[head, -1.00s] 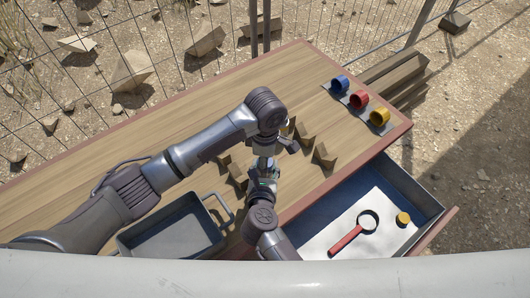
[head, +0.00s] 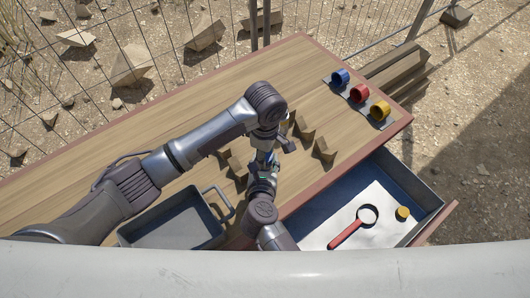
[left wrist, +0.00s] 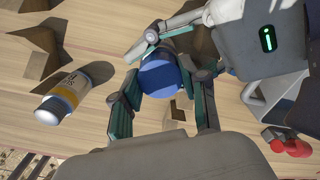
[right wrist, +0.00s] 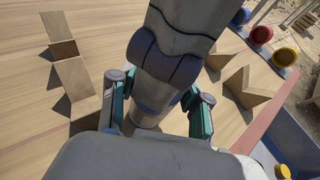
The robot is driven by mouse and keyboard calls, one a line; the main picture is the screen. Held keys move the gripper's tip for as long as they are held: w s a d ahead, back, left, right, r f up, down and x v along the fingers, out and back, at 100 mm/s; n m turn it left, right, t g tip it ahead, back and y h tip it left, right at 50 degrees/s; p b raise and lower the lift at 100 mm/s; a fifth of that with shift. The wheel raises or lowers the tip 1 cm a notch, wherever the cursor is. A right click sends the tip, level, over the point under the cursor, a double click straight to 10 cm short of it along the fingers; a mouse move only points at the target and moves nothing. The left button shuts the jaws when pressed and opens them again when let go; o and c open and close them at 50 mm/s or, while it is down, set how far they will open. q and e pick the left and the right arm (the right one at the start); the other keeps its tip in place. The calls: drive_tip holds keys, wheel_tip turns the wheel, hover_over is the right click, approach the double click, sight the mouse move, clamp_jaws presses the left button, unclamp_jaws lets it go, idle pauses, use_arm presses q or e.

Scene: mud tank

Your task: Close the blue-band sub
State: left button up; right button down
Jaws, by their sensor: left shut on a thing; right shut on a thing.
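My left gripper (left wrist: 163,108) is shut on a round blue piece (left wrist: 160,74), which looks like a cap. My right gripper (right wrist: 158,112) faces it from the other side, shut on a pale cylindrical body (right wrist: 146,124), apparently the blue-band sub. In the head view the left gripper (head: 264,152) and right gripper (head: 262,172) meet above the table, and the arms hide most of what they hold. I cannot tell whether cap and body touch. A white tube with a yellow band (left wrist: 62,97) lies on the wood in the left wrist view.
Several wooden wedge blocks (head: 324,148) stand around the grippers on the table (head: 150,140). A grey handled tray (head: 170,232) is at the front left. Blue (head: 340,77), red (head: 359,93) and yellow (head: 380,110) cups stand back right. An open drawer (head: 420,190) holds a red-handled magnifier (head: 345,235) and yellow cap (head: 402,213).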

use_arm(q)
drive_tip(key=o, duration=1.3)
drive_tip(key=shift+r, duration=2.3)
